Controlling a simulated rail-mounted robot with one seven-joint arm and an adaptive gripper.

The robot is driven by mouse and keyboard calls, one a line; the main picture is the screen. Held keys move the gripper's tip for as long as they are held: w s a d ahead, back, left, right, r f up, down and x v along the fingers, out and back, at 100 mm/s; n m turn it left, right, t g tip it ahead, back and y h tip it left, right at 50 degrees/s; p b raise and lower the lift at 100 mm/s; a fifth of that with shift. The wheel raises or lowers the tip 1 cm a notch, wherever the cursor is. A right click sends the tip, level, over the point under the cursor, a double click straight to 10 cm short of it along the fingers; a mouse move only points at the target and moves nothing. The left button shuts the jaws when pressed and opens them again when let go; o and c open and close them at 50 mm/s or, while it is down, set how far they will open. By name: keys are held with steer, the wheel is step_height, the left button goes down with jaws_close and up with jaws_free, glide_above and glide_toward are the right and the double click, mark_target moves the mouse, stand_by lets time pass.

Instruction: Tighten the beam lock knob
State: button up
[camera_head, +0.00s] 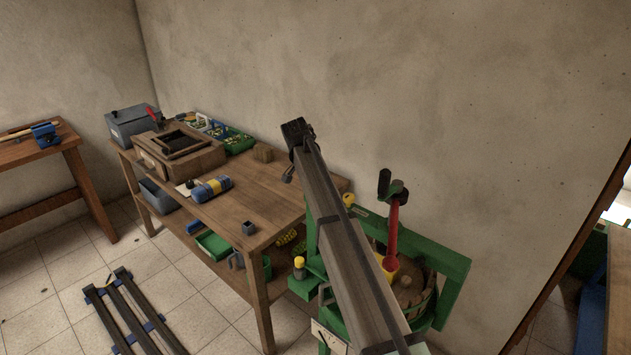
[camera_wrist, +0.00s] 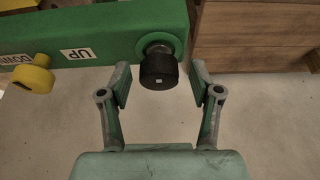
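In the wrist view, a black knob (camera_wrist: 159,70) with a small white mark sits on a metal shaft on the green beam (camera_wrist: 105,30). It looks like the beam lock knob. My gripper (camera_wrist: 162,84) is open, with one finger on each side of the knob and a visible gap at both sides. I cannot tell how deep the knob is between the fingertips. In the head view, the green frame (camera_head: 452,262) stands at the right, with a long wooden beam (camera_head: 345,245) across it. I cannot make out the black knob or my gripper there.
A yellow knob (camera_wrist: 33,78) and an "UP" label (camera_wrist: 78,54) are on the green beam. A red lever (camera_head: 393,235) rises by a wooden tub (camera_head: 430,303). A workbench (camera_head: 262,205) with boxes stands left of the frame. Floor beside the rails (camera_head: 125,315) is clear.

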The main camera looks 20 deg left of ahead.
steer(key=v, duration=1.2)
steer(key=shift+w, duration=0.1)
stand_by(0.4)
